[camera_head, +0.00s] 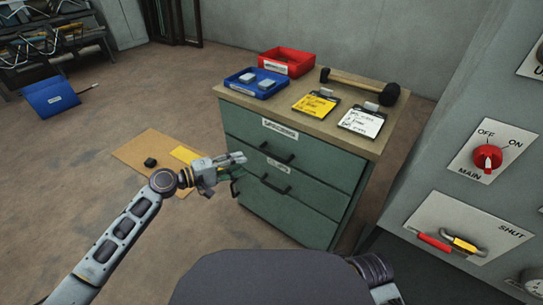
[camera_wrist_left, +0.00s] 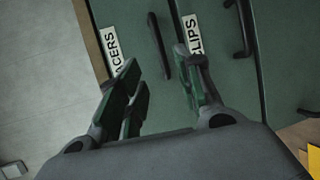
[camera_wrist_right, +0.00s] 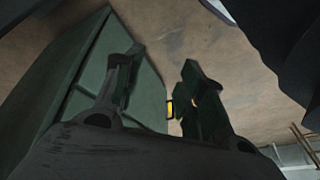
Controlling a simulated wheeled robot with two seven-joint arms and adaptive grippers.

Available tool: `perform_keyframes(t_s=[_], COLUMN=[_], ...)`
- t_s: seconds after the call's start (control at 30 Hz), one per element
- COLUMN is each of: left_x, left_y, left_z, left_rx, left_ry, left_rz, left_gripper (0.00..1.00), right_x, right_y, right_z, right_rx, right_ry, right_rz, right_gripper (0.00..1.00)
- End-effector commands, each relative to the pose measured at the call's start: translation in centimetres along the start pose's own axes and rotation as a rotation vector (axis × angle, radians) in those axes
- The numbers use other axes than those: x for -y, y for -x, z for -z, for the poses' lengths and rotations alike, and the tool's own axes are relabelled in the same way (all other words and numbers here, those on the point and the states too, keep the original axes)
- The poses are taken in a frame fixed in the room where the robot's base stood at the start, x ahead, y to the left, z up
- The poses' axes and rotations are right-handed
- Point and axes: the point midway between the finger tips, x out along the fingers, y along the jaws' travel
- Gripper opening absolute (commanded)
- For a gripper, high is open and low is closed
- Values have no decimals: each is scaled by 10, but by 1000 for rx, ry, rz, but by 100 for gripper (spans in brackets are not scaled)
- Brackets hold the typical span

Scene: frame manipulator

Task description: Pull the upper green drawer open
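The green cabinet's upper drawer (camera_head: 320,160) is closed, with a label reading SPACERS and a dark bar handle (camera_head: 277,152). Its handle also shows in the left wrist view (camera_wrist_left: 159,46), lined up with the gap between the fingers. My left gripper (camera_head: 238,171) is open and empty, just left of the drawer fronts in the head view. Its fingers also show in the left wrist view (camera_wrist_left: 161,60), apart from the handle as far as I can tell. My right gripper (camera_wrist_right: 160,62) is open and empty beside the green cabinet side, and hidden in the head view.
A lower drawer with its own handle (camera_head: 275,184) sits below. On the cabinet top are a blue tray (camera_head: 251,90), a red bin (camera_head: 287,61), a mallet (camera_head: 360,84) and clipboards. A grey switch panel (camera_head: 440,160) stands close at the right.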

Motion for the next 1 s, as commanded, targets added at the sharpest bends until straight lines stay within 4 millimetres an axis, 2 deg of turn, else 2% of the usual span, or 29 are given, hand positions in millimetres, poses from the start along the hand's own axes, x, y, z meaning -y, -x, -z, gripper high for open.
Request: perform_keyframes(t_s=[0.27,1.0], left_x=[0,0], left_y=[-17,-94], left_z=[0,0], left_rx=[0,0], left_ry=[-2,0], left_rz=[-1,-2], left_gripper=[35,35], right_x=[0,4], right_y=[-6,-34], right_z=[-1,-4], right_rx=[-7,-58], right_ry=[-2,-15], right_rz=[5,34], right_gripper=[40,40])
